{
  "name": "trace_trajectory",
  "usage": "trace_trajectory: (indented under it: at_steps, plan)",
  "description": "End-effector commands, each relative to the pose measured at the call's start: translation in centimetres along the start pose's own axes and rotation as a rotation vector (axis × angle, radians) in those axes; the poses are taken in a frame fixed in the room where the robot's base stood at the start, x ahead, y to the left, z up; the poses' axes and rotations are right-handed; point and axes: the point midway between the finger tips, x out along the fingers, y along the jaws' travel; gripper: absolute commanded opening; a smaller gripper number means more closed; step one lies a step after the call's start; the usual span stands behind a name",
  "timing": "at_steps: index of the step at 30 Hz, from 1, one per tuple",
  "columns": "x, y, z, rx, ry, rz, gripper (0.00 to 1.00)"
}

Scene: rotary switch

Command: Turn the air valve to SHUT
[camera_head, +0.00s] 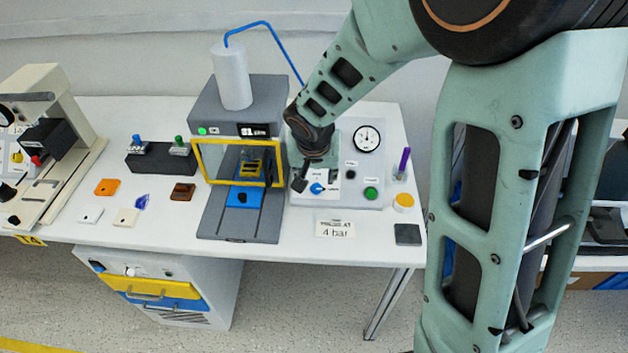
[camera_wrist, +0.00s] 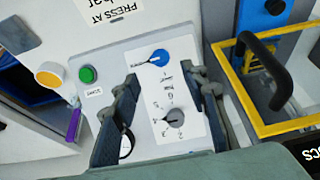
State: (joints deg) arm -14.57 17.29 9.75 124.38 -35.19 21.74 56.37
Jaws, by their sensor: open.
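A blue knob (camera_wrist: 159,58) and a grey knob (camera_wrist: 174,118) sit on a white plate on the grey control box. The blue knob also shows in the head view (camera_head: 316,188). Its dark pointer reaches to the left in the wrist view. The small lettering is too blurred to read, so I cannot tell which knob is labelled as the air valve. My gripper (camera_wrist: 161,74) is open and empty above the plate. Its fingers flank the two knobs, with the blue knob near the fingertips. No contact shows. In the head view my gripper (camera_head: 317,175) hangs over the box front.
The box carries a dial gauge (camera_head: 367,138) and a green button (camera_head: 371,193). A yellow-framed press (camera_head: 240,165) stands close on the left. A purple pen-like item (camera_head: 404,160) and a yellow-topped round item (camera_head: 403,201) stand right. A "4 bar" card (camera_head: 336,229) lies in front.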

Motion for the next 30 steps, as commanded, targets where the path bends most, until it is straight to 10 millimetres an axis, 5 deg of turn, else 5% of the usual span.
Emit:
trace_trajectory:
  at_steps: [12,25,30]
  plan:
    - [6.4,-0.1,0.0,-0.002,0.0,-0.001,0.41]
    - [7.2,0.0,-0.1,-0.001,0.002,-0.001,0.41]
    - [7.2,-0.1,-0.1,-0.001,0.002,-0.001,0.23]
